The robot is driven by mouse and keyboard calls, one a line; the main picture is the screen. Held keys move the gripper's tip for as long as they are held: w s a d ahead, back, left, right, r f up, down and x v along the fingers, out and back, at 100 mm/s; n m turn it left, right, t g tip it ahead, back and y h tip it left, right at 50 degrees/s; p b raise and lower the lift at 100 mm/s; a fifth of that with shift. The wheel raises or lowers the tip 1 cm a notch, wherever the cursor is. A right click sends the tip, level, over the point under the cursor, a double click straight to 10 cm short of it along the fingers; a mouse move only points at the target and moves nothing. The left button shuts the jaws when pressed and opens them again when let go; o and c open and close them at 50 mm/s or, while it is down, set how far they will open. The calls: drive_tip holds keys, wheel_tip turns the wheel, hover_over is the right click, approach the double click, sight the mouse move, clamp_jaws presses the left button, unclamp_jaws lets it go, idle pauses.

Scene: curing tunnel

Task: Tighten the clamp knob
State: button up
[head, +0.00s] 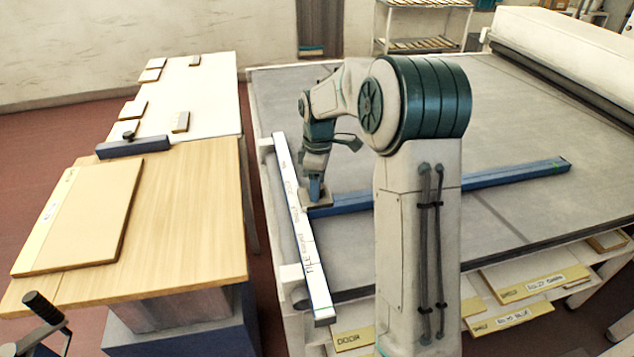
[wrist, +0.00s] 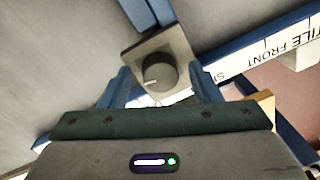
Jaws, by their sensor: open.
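The clamp knob (wrist: 160,72) is a dark grey round knob with a white pointer mark, on a square grey-beige clamp block (wrist: 172,45) in the wrist view. My gripper (wrist: 160,76) is open, its two blue fingers apart on either side of the knob; contact is not visible. In the head view, my gripper (head: 317,192) is low at the left end of the blue bar (head: 500,178), by the white labelled rail (head: 304,235). The knob is hidden there, and only part of the clamp block (head: 328,199) shows.
The wide grey bed (head: 420,240) lies under the bar. A wooden table (head: 180,215) with a board (head: 85,215) stands to the left, past a narrow gap. A roller (head: 570,80) crosses the back right. Labelled shelves (head: 525,290) sit below the bed's front.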

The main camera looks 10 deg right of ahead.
drive_tip(key=c, duration=1)
drive_tip(key=m, duration=0.4)
drive_tip(key=shift+m+b, duration=0.4)
drive_tip(key=m, duration=0.4)
drive_tip(key=shift+s+m, duration=0.1)
drive_tip(key=shift+m, duration=0.2)
drive_tip(key=m+b, duration=0.1)
drive_tip(key=m, duration=0.3)
drive_tip(key=shift+t, duration=0.3)
drive_tip(key=m, duration=0.5)
drive_tip(key=shift+a+m, duration=0.1)
drive_tip(key=shift+m, duration=0.3)
